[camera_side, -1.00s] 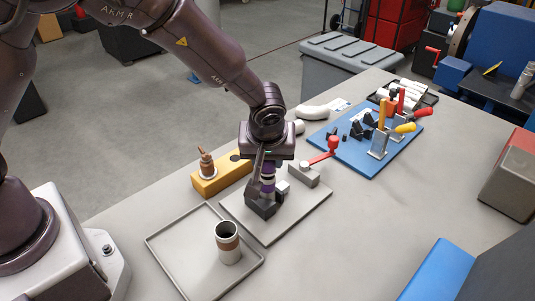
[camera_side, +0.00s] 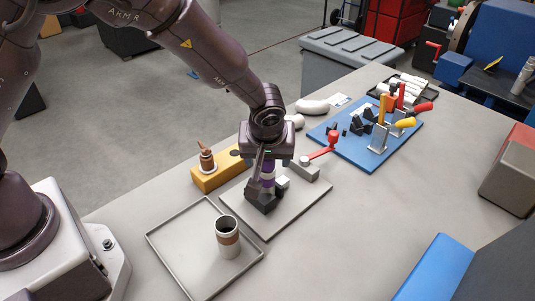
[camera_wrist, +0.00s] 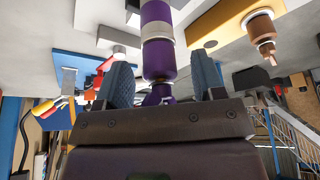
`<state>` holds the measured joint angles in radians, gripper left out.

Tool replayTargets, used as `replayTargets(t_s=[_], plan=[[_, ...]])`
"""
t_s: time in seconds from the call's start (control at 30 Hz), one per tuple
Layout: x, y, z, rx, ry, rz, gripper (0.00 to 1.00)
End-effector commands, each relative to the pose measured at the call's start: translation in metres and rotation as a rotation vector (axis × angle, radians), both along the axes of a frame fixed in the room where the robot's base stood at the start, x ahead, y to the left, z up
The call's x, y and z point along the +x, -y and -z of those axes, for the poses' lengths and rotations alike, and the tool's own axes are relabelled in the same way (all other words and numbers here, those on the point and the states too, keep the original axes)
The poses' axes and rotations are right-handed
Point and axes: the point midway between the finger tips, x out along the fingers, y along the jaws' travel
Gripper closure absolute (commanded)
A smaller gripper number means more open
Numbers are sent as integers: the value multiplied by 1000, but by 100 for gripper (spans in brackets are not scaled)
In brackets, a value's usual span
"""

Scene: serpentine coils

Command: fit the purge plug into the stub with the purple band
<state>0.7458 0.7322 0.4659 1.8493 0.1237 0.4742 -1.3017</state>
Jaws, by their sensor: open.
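The purple purge plug (camera_wrist: 158,62) stands in line with the stub with the purple band (camera_wrist: 156,12), with a pale ring at their meeting. In the side view the plug is mostly hidden by my gripper (camera_side: 268,165). In the wrist view my gripper (camera_wrist: 163,85) is open, its two blue-grey fingers on either side of the plug's narrow purple end, with gaps. I cannot tell whether the plug is fully seated.
A copper-coloured plug (camera_side: 206,160) stands in a yellow block (camera_side: 219,176) to the left. A stub with a brown band (camera_side: 228,238) stands in a shallow tray (camera_side: 174,259). A red-handled clamp (camera_side: 328,146) is right of the holder. A blue board (camera_side: 371,163) with tools lies behind.

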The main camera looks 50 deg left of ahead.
Motion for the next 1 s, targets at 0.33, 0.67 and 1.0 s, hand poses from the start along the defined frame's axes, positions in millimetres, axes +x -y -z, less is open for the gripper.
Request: replayTargets(t_s=[0.33,0.67,1.0], plan=[[-13,16,-49,-3,4,5,37],[-30,32,-107,-4,4,1,37],[-39,33,-116,47,-66,154,37]])
